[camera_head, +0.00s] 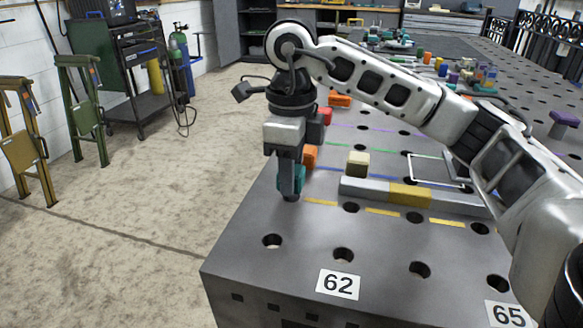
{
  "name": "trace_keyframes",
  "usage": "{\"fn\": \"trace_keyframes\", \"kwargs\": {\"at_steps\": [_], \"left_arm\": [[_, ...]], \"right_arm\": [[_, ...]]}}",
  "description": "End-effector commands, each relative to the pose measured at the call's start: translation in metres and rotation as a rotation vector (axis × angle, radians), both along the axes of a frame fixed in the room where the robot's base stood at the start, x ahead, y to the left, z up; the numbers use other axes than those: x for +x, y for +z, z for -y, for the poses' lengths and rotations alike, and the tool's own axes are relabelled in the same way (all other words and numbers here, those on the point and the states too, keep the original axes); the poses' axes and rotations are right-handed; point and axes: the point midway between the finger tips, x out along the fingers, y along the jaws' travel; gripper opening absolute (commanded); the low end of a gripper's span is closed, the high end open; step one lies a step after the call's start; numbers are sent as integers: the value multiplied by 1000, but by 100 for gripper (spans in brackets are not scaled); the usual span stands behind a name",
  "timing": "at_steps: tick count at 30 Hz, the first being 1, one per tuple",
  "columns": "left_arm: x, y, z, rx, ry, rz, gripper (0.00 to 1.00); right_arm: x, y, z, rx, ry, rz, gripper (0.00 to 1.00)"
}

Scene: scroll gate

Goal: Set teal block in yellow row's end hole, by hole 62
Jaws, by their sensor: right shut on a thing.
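My right gripper (290,192) points down at the left end of the row of yellow dashes (383,212), near the table's left edge. It is shut on the teal block (298,178), which is partly hidden by the fingers. The block looks upright, low over the end of the row. The end hole there is mostly hidden beneath the gripper, so I cannot tell whether the block is in it. The label 62 (338,284) lies on the table's near edge, in front of the row. My left gripper is not in view.
The perforated grey table (310,235) has open holes in front of the row. Orange blocks (309,158) stand close behind the gripper. Label 65 (509,314) is at right.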

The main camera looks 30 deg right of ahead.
Motion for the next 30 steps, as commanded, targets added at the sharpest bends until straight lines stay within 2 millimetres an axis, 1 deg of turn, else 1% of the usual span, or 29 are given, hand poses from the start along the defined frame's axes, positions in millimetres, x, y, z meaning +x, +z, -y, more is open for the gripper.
{"fn": "trace_keyframes", "kwargs": {"at_steps": [28,29,30], "left_arm": [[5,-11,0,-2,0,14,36],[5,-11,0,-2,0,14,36],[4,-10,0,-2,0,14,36]], "right_arm": [[0,-19,0,1,0,2,5],[0,-19,0,1,0,2,39],[0,-18,0,1,0,2,50]]}}
